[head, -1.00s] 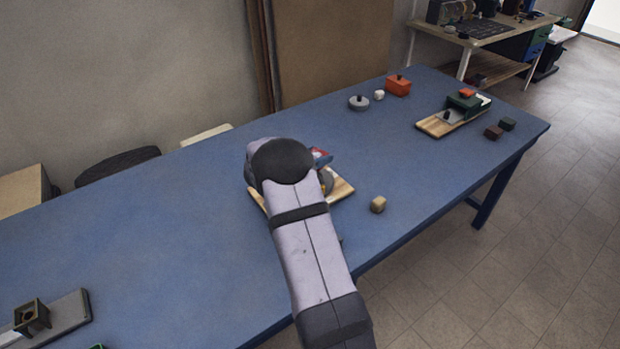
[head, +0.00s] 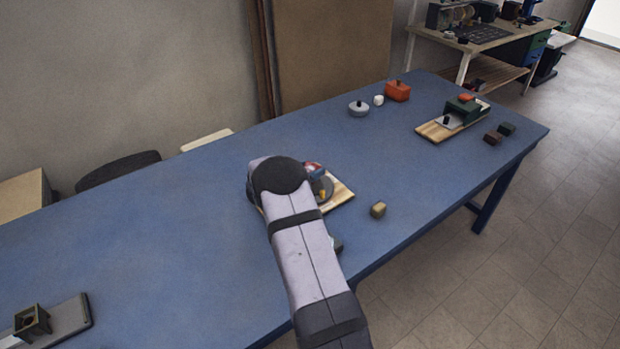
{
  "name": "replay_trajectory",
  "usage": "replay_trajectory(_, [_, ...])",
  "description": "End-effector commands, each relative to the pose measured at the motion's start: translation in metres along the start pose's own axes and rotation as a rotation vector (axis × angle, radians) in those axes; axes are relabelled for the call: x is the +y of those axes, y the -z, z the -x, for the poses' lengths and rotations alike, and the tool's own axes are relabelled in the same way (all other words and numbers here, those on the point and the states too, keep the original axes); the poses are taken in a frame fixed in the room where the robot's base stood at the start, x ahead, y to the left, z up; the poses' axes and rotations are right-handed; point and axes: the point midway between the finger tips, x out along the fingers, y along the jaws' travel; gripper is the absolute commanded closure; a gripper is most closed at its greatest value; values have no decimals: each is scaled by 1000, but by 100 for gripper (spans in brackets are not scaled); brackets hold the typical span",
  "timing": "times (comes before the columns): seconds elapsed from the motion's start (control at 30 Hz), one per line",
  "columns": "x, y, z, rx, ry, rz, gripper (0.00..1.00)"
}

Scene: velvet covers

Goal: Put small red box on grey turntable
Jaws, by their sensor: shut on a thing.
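The grey turntable (head: 327,185) lies on a light wooden board (head: 340,198) in the middle of the table and is partly hidden by my arm. A small yellow piece (head: 322,194) shows on it. My wrist stands over the board's left part and hides my fingers. By the wrist's right side a small red surface (head: 311,165), the visible bit of the small red box, shows with blue beside it at my gripper (head: 315,172). My gripper is shut on it. The box's underside is hidden, so I cannot tell whether it touches the turntable.
A tan block (head: 378,209) lies right of the board. At the far end are an orange-red knobbed box (head: 397,91), a grey knobbed disc (head: 359,108), a green box (head: 463,108) on a board, and dark blocks (head: 492,138). The table's left middle is clear.

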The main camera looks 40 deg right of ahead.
Motion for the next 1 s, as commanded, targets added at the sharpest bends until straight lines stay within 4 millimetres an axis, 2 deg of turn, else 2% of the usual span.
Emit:
replay_trajectory(0.17, [0,-4,-2,0,0,1,79])
replay_trajectory(0.43, [0,-31,-13,0,-1,1,79])
replay_trajectory(0.9, [0,-38,-16,1,0,0,79])
replay_trajectory(0.93, [0,-38,-16,1,0,1,54])
replay_trajectory(0.97, [0,-38,-16,1,0,0,49])
replay_trajectory(1.0, [0,-37,-16,1,0,0,49])
